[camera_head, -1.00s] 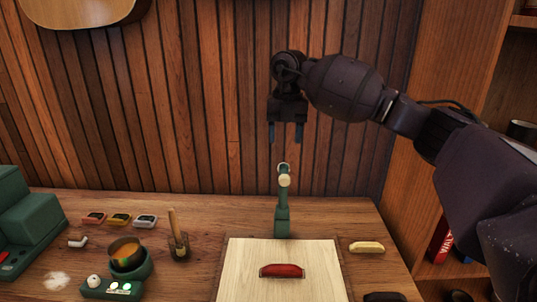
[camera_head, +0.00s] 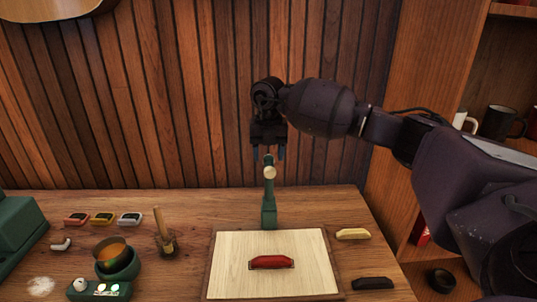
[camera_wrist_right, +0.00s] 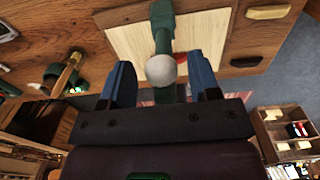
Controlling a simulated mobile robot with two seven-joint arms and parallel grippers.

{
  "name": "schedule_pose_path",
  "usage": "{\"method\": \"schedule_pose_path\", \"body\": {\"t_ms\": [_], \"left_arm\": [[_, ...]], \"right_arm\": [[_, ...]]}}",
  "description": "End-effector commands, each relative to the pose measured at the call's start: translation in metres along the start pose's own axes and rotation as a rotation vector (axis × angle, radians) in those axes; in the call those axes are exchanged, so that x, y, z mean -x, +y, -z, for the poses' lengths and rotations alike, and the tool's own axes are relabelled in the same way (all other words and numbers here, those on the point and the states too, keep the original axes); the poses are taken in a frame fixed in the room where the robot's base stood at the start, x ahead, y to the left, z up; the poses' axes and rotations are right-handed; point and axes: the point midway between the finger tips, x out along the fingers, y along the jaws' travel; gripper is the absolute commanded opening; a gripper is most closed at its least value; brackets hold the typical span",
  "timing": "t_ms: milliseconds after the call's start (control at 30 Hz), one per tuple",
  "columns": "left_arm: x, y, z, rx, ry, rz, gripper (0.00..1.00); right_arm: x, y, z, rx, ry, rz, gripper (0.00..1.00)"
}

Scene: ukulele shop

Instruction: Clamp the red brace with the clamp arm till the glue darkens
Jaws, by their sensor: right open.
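The red brace (camera_head: 271,262) lies on the pale wooden board (camera_head: 225,270). In the right wrist view only a sliver of the brace (camera_wrist_right: 180,58) shows behind the clamp. The green clamp arm (camera_head: 268,196) stands raised at the board's back edge, with a pale round knob (camera_head: 270,172) near its top. My right gripper (camera_head: 268,154) is open above and around the clamp's top. In the right wrist view the clamp's knob (camera_wrist_right: 161,69) sits between its two blue fingers, with gaps on both sides. Glue under the brace cannot be made out. My left gripper is out of view.
A cream brace (camera_head: 352,234) and a black brace (camera_head: 373,283) lie right of the board. A glue pot (camera_head: 117,263), a brush in a holder (camera_head: 166,243) and several small coloured pieces are at left. Shelves with mugs (camera_head: 497,122) stand at right.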

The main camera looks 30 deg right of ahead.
Motion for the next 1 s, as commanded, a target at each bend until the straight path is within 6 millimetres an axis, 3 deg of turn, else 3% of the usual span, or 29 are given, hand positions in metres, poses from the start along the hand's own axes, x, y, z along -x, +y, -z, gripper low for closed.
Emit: {"method": "schedule_pose_path", "body": {"t_ms": [400, 767, 1000], "left_arm": [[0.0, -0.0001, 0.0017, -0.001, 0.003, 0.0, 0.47], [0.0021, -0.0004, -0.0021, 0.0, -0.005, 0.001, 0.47], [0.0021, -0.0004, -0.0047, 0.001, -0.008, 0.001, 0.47]], "right_arm": [[-0.0083, -0.0003, 0.0001, 0.0, 0.0, 0.001, 0.56], [-0.0078, -0.0002, 0.0, 0.0, 0.0, 0.0, 0.03], [-0.0077, -0.0003, -0.0005, 0.0, -0.007, 0.0, 0.0]]}}
